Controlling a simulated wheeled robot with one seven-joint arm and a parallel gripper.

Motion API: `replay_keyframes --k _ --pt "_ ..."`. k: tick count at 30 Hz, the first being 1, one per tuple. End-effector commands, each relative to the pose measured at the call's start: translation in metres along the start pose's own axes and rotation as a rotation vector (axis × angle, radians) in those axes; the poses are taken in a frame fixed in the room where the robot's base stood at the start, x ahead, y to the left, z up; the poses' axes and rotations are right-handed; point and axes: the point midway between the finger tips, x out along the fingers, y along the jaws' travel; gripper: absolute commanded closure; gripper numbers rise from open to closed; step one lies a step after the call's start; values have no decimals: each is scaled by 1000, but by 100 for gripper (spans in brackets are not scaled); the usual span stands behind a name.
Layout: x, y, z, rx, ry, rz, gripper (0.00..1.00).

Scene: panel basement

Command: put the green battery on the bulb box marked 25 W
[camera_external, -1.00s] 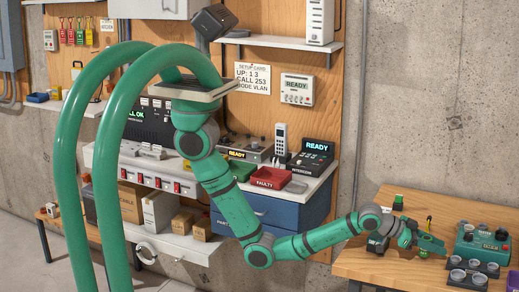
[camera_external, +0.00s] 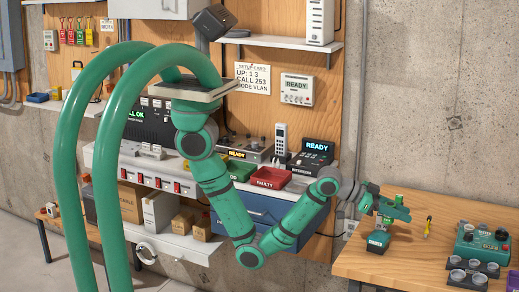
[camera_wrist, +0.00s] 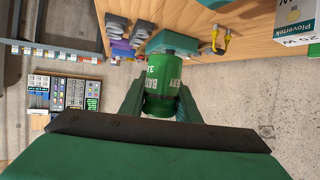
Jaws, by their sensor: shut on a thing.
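The green battery (camera_wrist: 165,82) is between the two fingers of my gripper (camera_wrist: 160,103) in the wrist view. Its white lettering reads upside down there. My gripper (camera_external: 396,212) is shut on it, above the left part of the wooden table in the external view, where the battery's outline is hard to make out. The bulb box marked 25 W (camera_wrist: 298,30) shows at the top right corner of the wrist view, cut by the frame edge. It has a Plovertek label and is apart from the battery. I cannot tell surely where it is in the external view.
Bare wood lies in the table's front middle.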

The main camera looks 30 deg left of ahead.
Motion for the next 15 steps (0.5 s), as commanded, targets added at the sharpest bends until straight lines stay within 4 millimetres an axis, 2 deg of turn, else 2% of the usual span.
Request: replay_keyframes --k 5,12,15 --pt "3 -52 -12 -39 4 -102 97" --pt "3 -143 -25 -113 4 -281 97" --pt "0 -170 -27 -136 2 -332 97"
